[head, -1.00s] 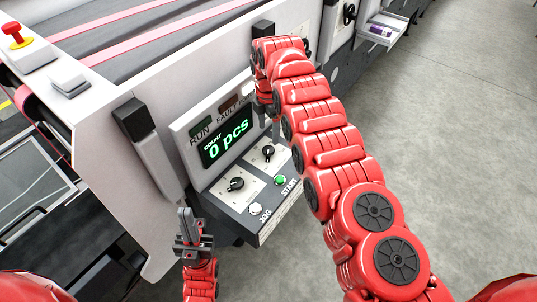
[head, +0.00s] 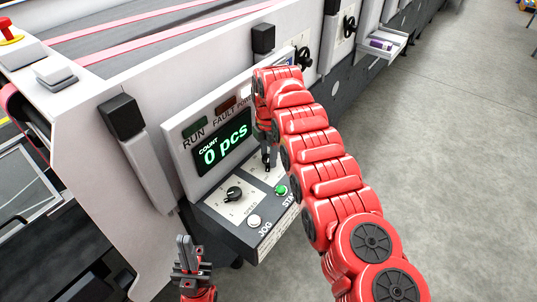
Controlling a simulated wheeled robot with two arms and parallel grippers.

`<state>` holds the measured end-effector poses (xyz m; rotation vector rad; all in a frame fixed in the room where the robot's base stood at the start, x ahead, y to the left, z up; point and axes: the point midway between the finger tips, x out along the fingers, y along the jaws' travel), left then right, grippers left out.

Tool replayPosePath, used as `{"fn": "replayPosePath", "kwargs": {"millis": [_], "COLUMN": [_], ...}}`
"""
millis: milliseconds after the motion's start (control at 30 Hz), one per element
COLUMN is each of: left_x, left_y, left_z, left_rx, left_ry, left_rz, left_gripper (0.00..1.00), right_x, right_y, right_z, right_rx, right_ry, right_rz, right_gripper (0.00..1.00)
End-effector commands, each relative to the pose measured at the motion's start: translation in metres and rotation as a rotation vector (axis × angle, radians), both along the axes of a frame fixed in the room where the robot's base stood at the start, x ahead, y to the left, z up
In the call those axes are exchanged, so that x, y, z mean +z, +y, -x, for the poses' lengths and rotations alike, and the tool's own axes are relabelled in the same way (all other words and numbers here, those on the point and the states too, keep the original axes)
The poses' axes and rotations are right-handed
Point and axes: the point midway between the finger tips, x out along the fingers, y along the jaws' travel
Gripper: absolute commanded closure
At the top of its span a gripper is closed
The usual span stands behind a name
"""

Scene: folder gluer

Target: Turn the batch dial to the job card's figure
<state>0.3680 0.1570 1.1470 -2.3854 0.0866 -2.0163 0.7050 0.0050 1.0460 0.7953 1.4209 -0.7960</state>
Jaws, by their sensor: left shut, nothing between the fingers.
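The control panel (head: 247,228) has a lit display (head: 222,151) reading "COUNT 0 pcs". A black dial (head: 234,193) with a white pointer sits on the near left of its sloped face. A second dial, farther along the face, is largely covered by my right gripper (head: 267,158), whose fingers point down at it. Contact and finger opening are unclear there. My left gripper (head: 184,244) is shut and empty, pointing up in front of the panel's left side, apart from it. I cannot make out a job card.
A green START button (head: 281,190) and a white JOG button (head: 254,221) sit near the dials. A black-topped grey handle (head: 124,117) stands left of the panel. A red stop button (head: 7,31) is at the upper left. Open floor lies to the right.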

Motion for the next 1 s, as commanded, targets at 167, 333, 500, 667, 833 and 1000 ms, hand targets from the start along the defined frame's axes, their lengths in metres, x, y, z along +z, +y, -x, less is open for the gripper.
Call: {"fn": "replayPosePath", "kwargs": {"millis": [167, 333, 500, 667, 833, 1000], "left_x": [0.0000, 0.0000, 0.0000, 0.0000, -0.0001, -0.0002], "left_y": [0.0000, 0.0000, 0.0000, 0.0000, 0.0000, 0.0000], "left_z": [0.0001, 0.0000, 0.0000, 0.0001, 0.0000, 0.0000], "left_rx": [0.000, 0.000, 0.000, 0.000, 0.000, 0.000], "left_ry": [0.000, 0.000, 0.000, 0.000, 0.000, 0.000], "left_rz": [0.000, 0.000, 0.000, 0.000, 0.000, 0.000], "left_gripper": [1.00, 1.00, 1.00, 1.00, 1.00, 1.00], "right_x": [0.0001, 0.0001, 0.0001, 0.0002, -0.0006, -0.0001], "right_y": [0.0001, 0.0001, 0.0001, -0.0001, 0.0000, -0.0001], "right_z": [0.0000, 0.0000, 0.0000, 0.0001, 0.0008, 0.0010], "right_rx": [0.000, 0.000, -0.017, -0.072, -0.183, -0.334], "right_ry": [0.000, 0.000, 0.000, 0.000, 0.003, 0.003], "right_rz": [0.000, 0.000, 0.000, 0.000, 0.001, 0.001], "right_gripper": [0.83, 1.00, 1.00, 1.00, 1.00, 1.00]}}
